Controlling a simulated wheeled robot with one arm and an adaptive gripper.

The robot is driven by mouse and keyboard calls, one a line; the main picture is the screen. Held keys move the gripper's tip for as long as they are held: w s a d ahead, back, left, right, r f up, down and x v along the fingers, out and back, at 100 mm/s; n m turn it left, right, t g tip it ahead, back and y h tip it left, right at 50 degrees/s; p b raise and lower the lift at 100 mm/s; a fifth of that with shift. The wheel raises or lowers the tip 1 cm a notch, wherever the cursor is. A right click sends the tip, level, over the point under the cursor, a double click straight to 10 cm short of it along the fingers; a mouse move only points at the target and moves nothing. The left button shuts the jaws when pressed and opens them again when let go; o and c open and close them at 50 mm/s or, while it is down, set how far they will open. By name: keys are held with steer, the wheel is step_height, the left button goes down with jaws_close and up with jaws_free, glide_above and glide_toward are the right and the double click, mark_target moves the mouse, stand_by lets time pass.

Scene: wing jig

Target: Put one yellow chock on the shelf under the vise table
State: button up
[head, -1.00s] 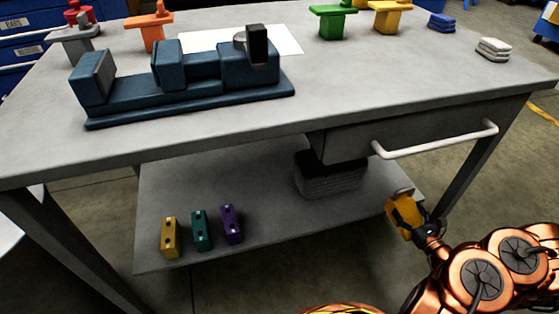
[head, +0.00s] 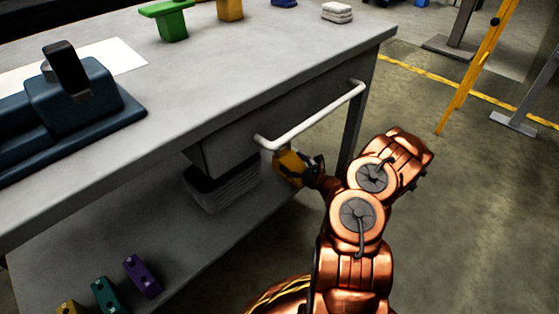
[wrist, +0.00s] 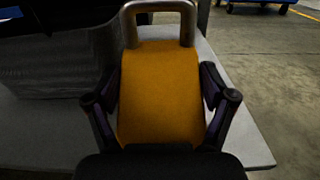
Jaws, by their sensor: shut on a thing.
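A yellow chock (wrist: 160,95) with a metal handle is held between the two fingers of my gripper (wrist: 160,105) in the wrist view. In the head view my gripper (head: 304,172) is below the drawer at the table's right end, with the chock (head: 289,168) at its tip. The grey shelf (head: 95,262) lies under the vise table (head: 260,62). The wrist view shows the shelf (wrist: 235,130) behind and below the chock. I cannot tell whether the chock touches the shelf. The blue vise (head: 75,95) sits on the table top.
A dark ribbed bin (head: 225,188) stands on the shelf left of the chock. Purple (head: 142,275), teal (head: 107,295) and yellow (head: 69,307) blocks stand at the shelf's front left. The drawer's white handle (head: 315,115) juts out just above my gripper. The middle shelf front is bare.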

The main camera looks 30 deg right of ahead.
mark_target(282, 151)
steer(key=w+b, duration=0.1)
steer(key=w, duration=0.4)
steer(key=w+b, duration=0.1)
steer(key=w, duration=0.1)
steer(key=shift+w+d+f+b, duration=0.25)
steer(key=shift+w+f+b, duration=0.05)
steer(key=shift+w+b, duration=0.1)
steer(key=shift+w+d+f+b, duration=0.1)
steer(key=shift+w+f+b, duration=0.15)
steer(key=shift+w, duration=0.2)
step_height(282, 151, down, 3)
steer(key=shift+f+b, duration=0.1)
steer(key=shift+b, duration=1)
steer(key=o, duration=1.7)
